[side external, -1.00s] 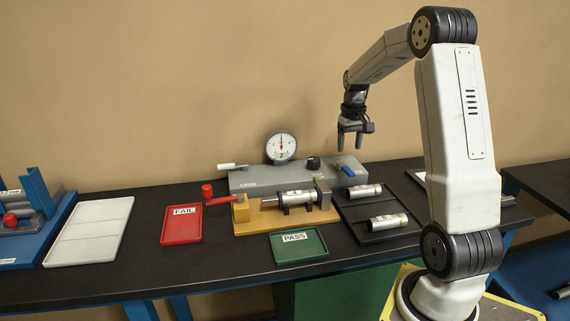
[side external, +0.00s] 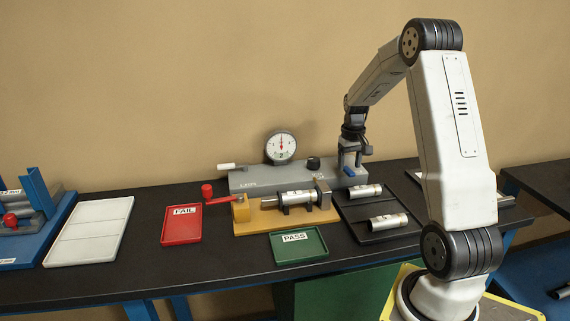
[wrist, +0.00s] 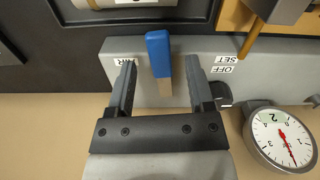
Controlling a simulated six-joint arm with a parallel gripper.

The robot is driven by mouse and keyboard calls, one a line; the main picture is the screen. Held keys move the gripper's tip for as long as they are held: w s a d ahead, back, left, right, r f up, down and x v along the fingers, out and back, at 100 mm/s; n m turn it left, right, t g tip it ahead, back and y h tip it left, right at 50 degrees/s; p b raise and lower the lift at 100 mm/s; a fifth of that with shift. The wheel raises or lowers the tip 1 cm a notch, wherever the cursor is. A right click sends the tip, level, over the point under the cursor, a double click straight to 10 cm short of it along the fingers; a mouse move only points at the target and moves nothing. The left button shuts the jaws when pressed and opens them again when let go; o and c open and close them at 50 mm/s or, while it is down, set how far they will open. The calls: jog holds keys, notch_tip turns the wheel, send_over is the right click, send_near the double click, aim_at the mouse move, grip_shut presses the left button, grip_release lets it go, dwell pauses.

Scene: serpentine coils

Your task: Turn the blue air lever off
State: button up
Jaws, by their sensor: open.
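The blue air lever (wrist: 158,52) stands on the grey test box (side external: 250,180), beside a white label partly covered by a finger in the wrist view. In the side view the lever (side external: 348,171) shows as a small blue piece under my gripper, at the box's right end. My gripper (wrist: 158,85) is open, with one finger on each side of the lever and a visible gap to both. In the side view my gripper (side external: 349,163) is low over the box, fingers pointing down.
A round dial gauge (side external: 281,146) and a black knob (side external: 313,163) are left of my gripper on the box. A yellow fixture (side external: 268,222) holds a metal cylinder in front. A black tray (side external: 372,229) with two cylinders lies front right. Red (side external: 181,236) and green (side external: 309,254) trays lie further left and front.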

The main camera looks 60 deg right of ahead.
jog(key=shift+f, duration=0.65)
grip_shut()
dwell(1.0)
